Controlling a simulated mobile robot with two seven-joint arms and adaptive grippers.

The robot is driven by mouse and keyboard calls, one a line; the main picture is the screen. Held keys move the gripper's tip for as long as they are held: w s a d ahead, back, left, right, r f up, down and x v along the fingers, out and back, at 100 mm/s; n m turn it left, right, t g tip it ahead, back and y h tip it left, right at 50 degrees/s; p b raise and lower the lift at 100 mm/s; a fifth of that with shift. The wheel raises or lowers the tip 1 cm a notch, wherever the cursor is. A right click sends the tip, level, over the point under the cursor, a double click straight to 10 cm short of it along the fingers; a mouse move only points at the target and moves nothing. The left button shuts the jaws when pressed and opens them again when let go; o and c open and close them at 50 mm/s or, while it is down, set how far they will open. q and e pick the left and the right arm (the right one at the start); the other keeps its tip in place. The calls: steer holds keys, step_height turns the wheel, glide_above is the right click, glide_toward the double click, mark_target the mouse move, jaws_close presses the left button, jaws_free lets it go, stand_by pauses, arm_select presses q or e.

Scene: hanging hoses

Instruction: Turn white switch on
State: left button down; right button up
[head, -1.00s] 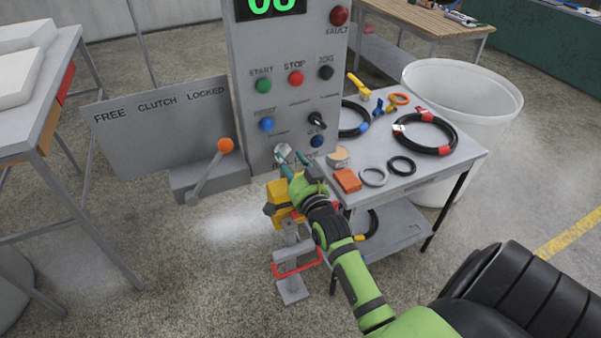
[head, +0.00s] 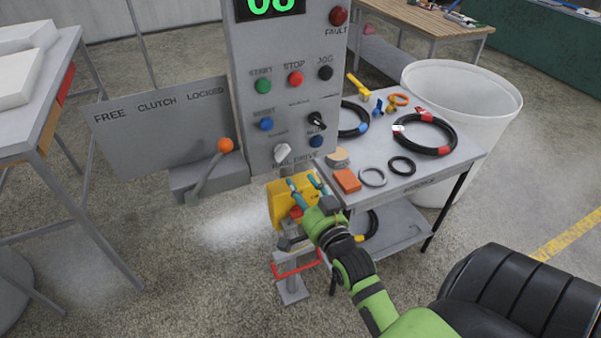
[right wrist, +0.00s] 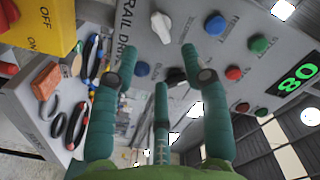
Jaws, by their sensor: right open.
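The white switch (head: 282,153) is a small knob low on the grey control panel (head: 258,110), above the label ending in "DRIVE". Its handle appears tilted, with the top leaning right. In the right wrist view the white switch (right wrist: 160,27) shows at the top, beyond the fingers and clear of them. My right gripper (head: 303,181) is open and empty, below and slightly right of the switch, in front of a yellow box (head: 278,205). In the right wrist view my right gripper (right wrist: 153,58) has its fingers spread. My left gripper is not in view.
A clutch lever with an orange knob (head: 225,145) stands left of the panel. Blue, green, red and black controls sit above the switch. A cart (head: 440,172) with hoses and rings is close on the right. The yellow box carries ON/OFF marks (right wrist: 40,25).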

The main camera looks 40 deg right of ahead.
mark_target(285, 153)
steer(key=shift+w+d+r+n+b, duration=0.4)
steer(key=shift+w+n, duration=1.5)
steer(key=shift+n, duration=3.85)
steer(key=shift+w+d+f+n+b, duration=0.1)
steer(key=shift+w+d+n, duration=1.15)
steer(key=shift+n, duration=4.55)
steer(key=shift+w+a+r+n+b, duration=0.1)
steer(key=shift+w+r+n+b, duration=0.15)
steer(key=shift+w+n, duration=3.9)
steer(key=s+n, duration=0.3)
steer(key=shift+s, duration=0.15)
steer(key=shift+h, duration=0.3)
jaws_close()
